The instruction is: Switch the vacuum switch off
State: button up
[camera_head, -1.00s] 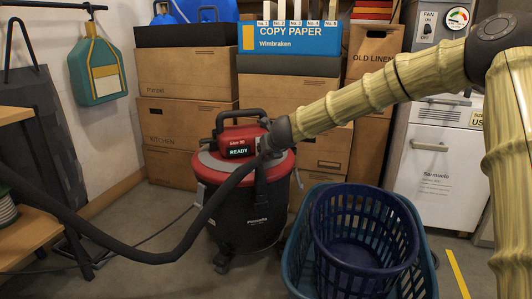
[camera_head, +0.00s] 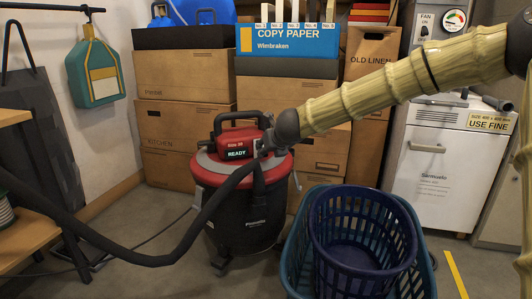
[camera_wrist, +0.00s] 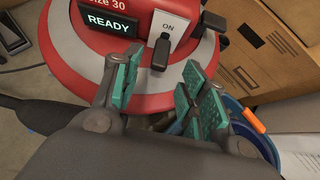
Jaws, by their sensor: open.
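The red and black vacuum (camera_head: 240,222) stands upright on the floor, with a lit READY display (camera_head: 236,154). In the wrist view its red top (camera_wrist: 65,50) shows the READY display and a white switch plate (camera_wrist: 178,24) marked ON. A dark switch lever (camera_wrist: 161,52) sticks out below the ON mark; any lower marking is hidden. My gripper (camera_wrist: 158,80) is open and empty, its teal-padded fingers on either side of the lever's line. I cannot tell whether a finger touches it. In the head view the gripper (camera_head: 264,147) is at the vacuum's top, its fingers hardly visible.
A dark hose (camera_head: 150,260) loops left from the vacuum. Blue laundry baskets (camera_head: 362,225) stand close at its right. Cardboard boxes (camera_head: 185,115) are stacked behind. A white cabinet (camera_head: 440,190) stands at right, with a separate fan switch (camera_head: 425,30) above.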

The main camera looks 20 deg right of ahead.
jog(key=shift+v, duration=2.85)
